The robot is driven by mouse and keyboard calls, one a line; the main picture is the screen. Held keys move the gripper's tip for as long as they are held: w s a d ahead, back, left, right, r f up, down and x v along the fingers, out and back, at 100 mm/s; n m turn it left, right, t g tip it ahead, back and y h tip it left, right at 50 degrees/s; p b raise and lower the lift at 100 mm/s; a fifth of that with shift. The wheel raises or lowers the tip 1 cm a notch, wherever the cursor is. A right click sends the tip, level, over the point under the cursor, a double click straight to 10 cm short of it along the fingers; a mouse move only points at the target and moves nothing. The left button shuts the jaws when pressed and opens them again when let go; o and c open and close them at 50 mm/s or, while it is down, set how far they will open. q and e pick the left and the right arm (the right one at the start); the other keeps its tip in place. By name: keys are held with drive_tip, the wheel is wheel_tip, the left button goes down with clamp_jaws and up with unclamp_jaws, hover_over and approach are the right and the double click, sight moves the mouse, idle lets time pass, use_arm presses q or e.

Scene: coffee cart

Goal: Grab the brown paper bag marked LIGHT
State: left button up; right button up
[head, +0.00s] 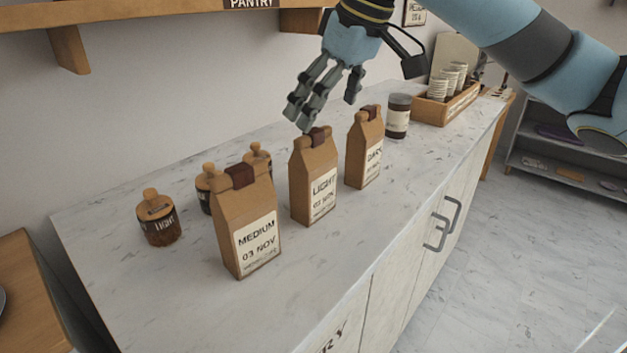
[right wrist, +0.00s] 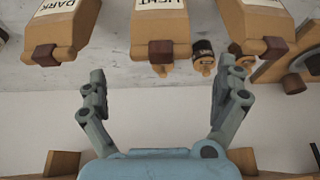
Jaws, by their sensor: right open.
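The brown paper bag marked LIGHT (head: 312,188) stands upright on the marble counter, with a dark brown clip on its folded top. It stands between the MEDIUM bag (head: 245,225) and the DARK bag (head: 365,150). My right gripper (head: 326,105) is open and empty, its fingers above and just behind the LIGHT bag's top. In the right wrist view, the LIGHT bag (right wrist: 160,32) shows ahead of the gap between the spread fingers (right wrist: 165,85), with the DARK bag (right wrist: 58,35) to its left. My left gripper is out of view.
A small wood-lidded jar (head: 158,220) stands left of the MEDIUM bag, with more jars partly hidden behind it. A dark jar (head: 398,117) and a wooden box of cups (head: 435,110) stand farther along. A wall shelf (head: 180,14) hangs above. The counter's front strip is clear.

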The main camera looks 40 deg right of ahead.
sight(315, 130)
drive_tip(key=x, duration=0.6)
drive_tip(key=shift+w+a+f, duration=0.1)
drive_tip(key=shift+w+f, duration=0.15)
drive_tip(key=c, duration=1.6)
drive_tip(key=shift+r, duration=0.1)
